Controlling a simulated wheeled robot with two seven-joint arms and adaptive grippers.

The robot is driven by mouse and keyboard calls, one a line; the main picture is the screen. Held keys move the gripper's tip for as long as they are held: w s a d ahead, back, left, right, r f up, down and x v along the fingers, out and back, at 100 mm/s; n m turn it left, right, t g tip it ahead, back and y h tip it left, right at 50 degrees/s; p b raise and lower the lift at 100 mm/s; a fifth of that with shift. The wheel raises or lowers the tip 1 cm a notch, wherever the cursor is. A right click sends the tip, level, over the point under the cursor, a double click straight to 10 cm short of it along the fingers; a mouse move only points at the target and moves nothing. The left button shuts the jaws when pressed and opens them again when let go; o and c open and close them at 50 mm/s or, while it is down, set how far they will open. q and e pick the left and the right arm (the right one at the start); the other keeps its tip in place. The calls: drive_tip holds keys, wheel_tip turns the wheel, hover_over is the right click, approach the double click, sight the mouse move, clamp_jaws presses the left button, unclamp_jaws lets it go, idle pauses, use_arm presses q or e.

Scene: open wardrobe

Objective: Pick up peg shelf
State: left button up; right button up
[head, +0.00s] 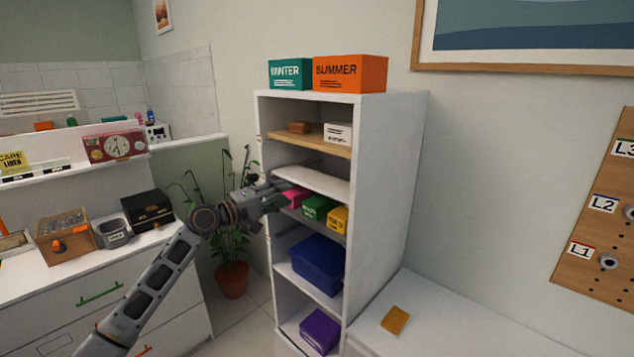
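The open white wardrobe (386,180) stands in the middle of the head view. It holds several shelves: a wood-coloured one (328,147) near the top, a white one (318,181) below it, and a grey one lower down. Which of these is the peg shelf I cannot tell for sure. My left gripper (284,190) is at the wardrobe's open front, by the left end of the white shelf and close to a pink box (295,198). Its fingers are small and overlap the shelf and box, so their opening and any contact are unclear. My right gripper is out of view.
Green (318,207) and yellow (338,218) boxes stand beside the pink one. A blue bin (318,264) and purple box (319,331) sit lower. WINTER (290,75) and SUMMER (350,74) boxes are on top. A potted plant (231,279) stands left of the wardrobe.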

use_arm(q)
drive_tip(key=shift+s+f+n, duration=0.1)
drive_tip(key=shift+f+n, duration=0.15)
drive_tip(key=shift+n, duration=0.65)
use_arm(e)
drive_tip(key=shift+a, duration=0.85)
